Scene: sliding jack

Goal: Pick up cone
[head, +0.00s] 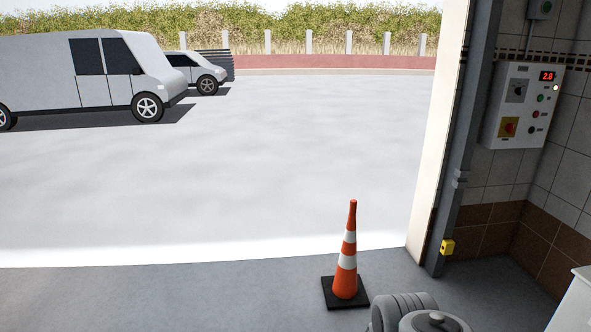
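An orange cone (349,254) with two white bands stands upright on its black square base. It is on the grey floor just inside the doorway, right of the picture's middle at the bottom. A rounded grey part of my own arm (420,314) shows at the bottom edge, to the right of the cone's base and close to it in the picture. My gripper's fingers are not in view.
A grey door post (456,190) with a small yellow box (447,247) stands right of the cone. A control panel (520,105) hangs on the tiled wall. A white object (577,305) is at the lower right. Two vans (95,78) (195,70) are parked outside. The floor left of the cone is clear.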

